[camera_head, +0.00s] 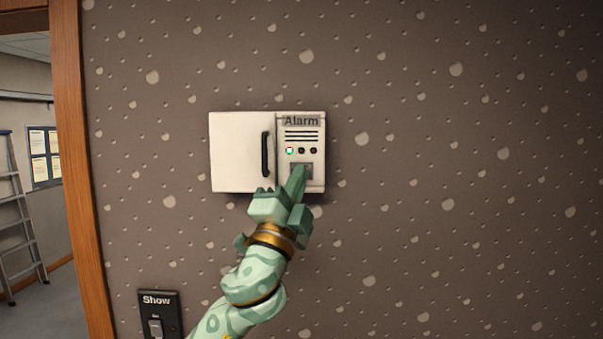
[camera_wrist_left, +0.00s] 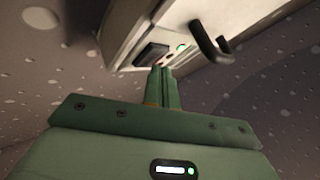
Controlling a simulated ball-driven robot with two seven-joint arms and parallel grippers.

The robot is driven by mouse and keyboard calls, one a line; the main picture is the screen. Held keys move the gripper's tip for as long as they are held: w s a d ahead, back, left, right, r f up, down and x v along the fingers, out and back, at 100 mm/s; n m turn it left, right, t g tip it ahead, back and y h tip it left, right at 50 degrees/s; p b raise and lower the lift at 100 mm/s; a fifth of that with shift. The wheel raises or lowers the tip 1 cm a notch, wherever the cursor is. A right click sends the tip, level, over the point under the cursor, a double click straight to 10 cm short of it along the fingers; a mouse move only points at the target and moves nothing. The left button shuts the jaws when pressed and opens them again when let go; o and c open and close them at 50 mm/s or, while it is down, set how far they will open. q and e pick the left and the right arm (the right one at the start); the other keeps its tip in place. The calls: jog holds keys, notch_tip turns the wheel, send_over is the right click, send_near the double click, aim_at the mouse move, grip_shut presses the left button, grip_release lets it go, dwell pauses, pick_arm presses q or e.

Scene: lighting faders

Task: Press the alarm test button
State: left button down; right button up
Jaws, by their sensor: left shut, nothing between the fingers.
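A white alarm box (camera_head: 240,150) hangs on the wall, with an "Alarm" label, a slotted grille and a row of small lights on its right part. The grey test button (camera_head: 308,168) sits below the lights and is partly hidden by my fingers. In the left wrist view the button shows as a dark block (camera_wrist_left: 152,54) just beyond the fingertips. My left gripper (camera_head: 299,171) is shut and empty, its tips at the button's lower part; I cannot tell whether they touch it. It also shows in the left wrist view (camera_wrist_left: 161,72). My right gripper is not in view.
A black handle (camera_head: 266,154) sticks out from the box just left of the button. The leftmost light (camera_head: 289,151) glows green. A black "Show" switch plate (camera_head: 159,314) is low on the wall. A wooden door frame (camera_head: 78,180) stands at left; the wall to the right is clear.

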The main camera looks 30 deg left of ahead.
pick_arm(q)
jog(key=shift+w+a, duration=0.2)
jog(key=shift+w, duration=0.1)
dwell(0.9)
jog(key=shift+s, duration=0.1)
jog(key=shift+s+d, duration=0.35)
jog(key=shift+s, duration=0.2)
jog(key=s+d, duration=0.1)
jog(key=s+p, duration=0.1)
jog(key=s+d+p, duration=0.1)
jog(key=s, duration=0.1)
jog(key=shift+s+d, duration=0.1)
jog(key=shift+d, duration=0.25)
dwell(0.7)
